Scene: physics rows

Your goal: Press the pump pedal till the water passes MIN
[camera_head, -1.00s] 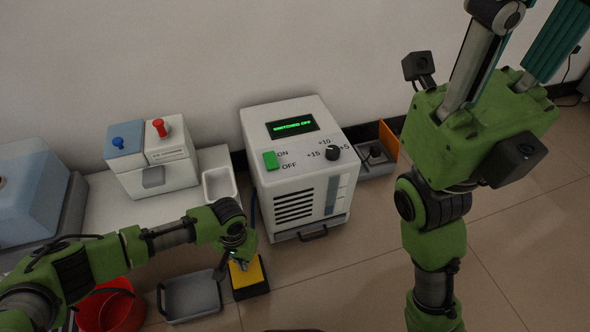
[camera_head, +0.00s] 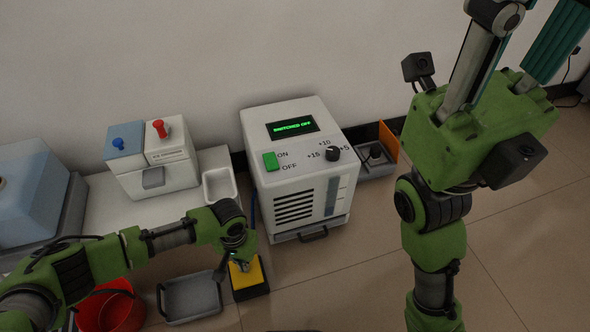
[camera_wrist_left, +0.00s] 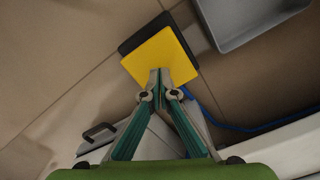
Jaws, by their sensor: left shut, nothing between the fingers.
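The pump pedal is a yellow plate (camera_head: 246,276) on a dark base, on the floor in front of the white machine (camera_head: 293,207). It also shows in the left wrist view (camera_wrist_left: 157,58). My left gripper (camera_wrist_left: 160,72) is shut and empty, its tips over the lower edge of the yellow plate; I cannot tell whether they touch it. In the head view the left gripper (camera_head: 243,264) is over the pedal and partly covers it. The machine's display reads "SWITCHED OFF", and a narrow level window (camera_head: 331,196) is on its front; its marks are too small to read.
A grey tray (camera_head: 192,297) and a red bucket (camera_head: 112,306) stand left of the pedal. A blue hose (camera_wrist_left: 215,122) runs beside it. A box with blue and red knobs (camera_head: 150,160) stands on a white bench. The floor at the right is open.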

